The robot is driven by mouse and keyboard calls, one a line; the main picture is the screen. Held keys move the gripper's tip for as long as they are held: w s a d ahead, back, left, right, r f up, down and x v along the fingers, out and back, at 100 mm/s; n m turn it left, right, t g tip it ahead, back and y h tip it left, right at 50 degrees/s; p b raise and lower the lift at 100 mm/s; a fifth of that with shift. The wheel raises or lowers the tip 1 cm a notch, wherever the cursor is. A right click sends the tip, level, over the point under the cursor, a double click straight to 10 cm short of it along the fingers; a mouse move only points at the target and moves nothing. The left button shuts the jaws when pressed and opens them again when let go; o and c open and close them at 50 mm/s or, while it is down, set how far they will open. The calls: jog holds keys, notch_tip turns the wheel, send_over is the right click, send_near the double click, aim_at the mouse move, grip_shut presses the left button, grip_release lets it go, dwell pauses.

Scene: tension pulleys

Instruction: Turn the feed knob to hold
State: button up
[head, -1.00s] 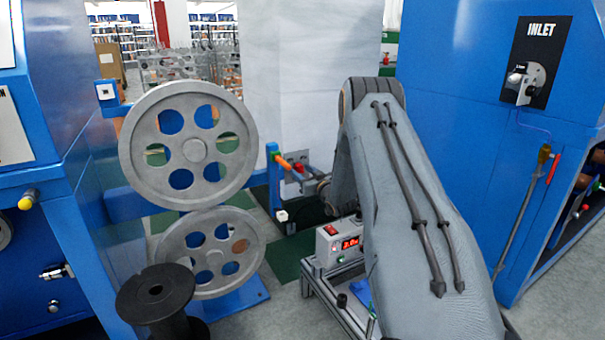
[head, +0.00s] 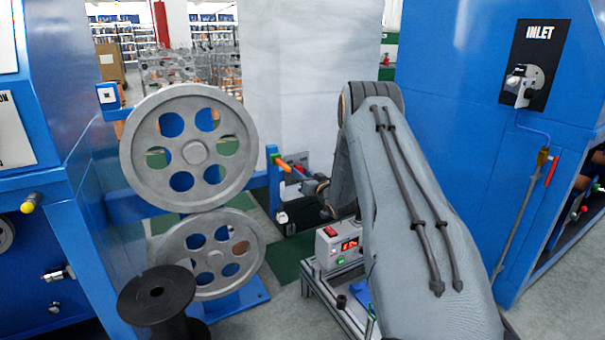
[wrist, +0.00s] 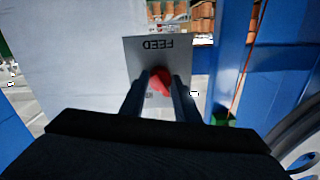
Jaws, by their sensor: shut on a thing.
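The red feed knob (wrist: 159,80) sits on a pale plate (wrist: 150,50) marked FEED, which reads upside down in the wrist view. The two dark fingers of my gripper (wrist: 158,92) are closed on the knob, one on each side. The lower part of the plate and any position marks there are mostly hidden by the fingers. In the head view the knob is small, with my gripper (head: 310,184) at it, left of my grey arm. The knob's exact angle cannot be told.
Blue cabinets flank both sides; the right one carries an INLET valve (head: 522,85).

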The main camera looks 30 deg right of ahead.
jog(key=m+p, duration=0.3)
jog(key=m, duration=1)
jog(key=shift+m, duration=0.4)
jog(key=o, duration=1)
jog(key=shift+o, duration=0.2)
jog(key=shift+s, duration=0.15)
jog(key=s+p, duration=0.1)
jog(key=s, duration=0.6)
jog(key=shift+s+d+p, duration=0.15)
jog(key=shift+s+p, duration=0.15)
